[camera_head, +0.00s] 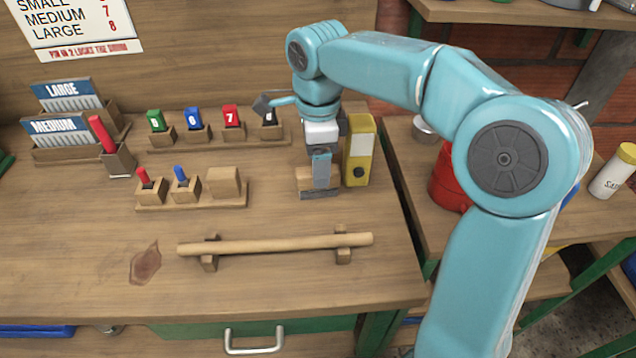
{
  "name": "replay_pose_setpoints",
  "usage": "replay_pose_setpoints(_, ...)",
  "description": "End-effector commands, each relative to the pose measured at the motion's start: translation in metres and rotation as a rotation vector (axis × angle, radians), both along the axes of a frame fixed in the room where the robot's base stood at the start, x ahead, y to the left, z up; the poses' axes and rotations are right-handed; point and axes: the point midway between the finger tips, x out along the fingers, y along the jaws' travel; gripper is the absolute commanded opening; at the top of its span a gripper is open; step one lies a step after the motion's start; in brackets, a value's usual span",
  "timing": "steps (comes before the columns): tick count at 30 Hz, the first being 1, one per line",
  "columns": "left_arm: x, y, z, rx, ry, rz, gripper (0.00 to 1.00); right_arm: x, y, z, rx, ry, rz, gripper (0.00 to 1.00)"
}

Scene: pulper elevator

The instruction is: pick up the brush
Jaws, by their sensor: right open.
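My right arm reaches in from the right, and its gripper (320,172) points down over the back right of the wooden workbench. The gripper is open. Directly at its fingers is a small wooden block with a dark grey underside (304,180), which looks like the brush. The fingers cover its middle, and I cannot tell whether they touch it. My left gripper is not in view.
A yellow box (359,165) stands close to the gripper's right. Numbered tags stand in a rack (185,142) to the left, with a small peg rack (190,207) in front. A wooden rod (275,245) lies on two supports near the front.

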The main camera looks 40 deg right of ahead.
Motion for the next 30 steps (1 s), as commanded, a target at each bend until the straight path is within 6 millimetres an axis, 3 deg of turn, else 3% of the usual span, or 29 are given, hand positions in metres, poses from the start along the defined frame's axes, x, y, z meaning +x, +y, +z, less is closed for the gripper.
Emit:
replay_pose_setpoints(9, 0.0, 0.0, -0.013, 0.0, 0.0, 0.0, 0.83, 0.001, -0.002, -0.047, 0.001, 0.003, 0.0, 0.68)
replay_pose_setpoints(17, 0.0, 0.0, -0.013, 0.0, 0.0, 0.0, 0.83, 0.002, -0.001, -0.05, 0.001, 0.001, 0.001, 0.68)
replay_pose_setpoints(20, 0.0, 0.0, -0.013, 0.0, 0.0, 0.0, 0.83, 0.002, -0.001, -0.049, 0.001, 0.001, 0.001, 0.42)
replay_pose_setpoints(23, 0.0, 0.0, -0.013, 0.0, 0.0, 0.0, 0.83, 0.002, -0.001, -0.049, 0.001, 0.001, 0.001, 0.1)
replay_pose_setpoints(24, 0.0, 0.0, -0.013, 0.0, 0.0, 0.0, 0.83, 0.002, -0.001, -0.049, 0.001, 0.001, 0.001, 0.05)
replay_pose_setpoints(30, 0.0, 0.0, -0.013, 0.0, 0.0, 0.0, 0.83, 0.002, -0.001, -0.049, 0.0, 0.0, 0.001, 0.05)
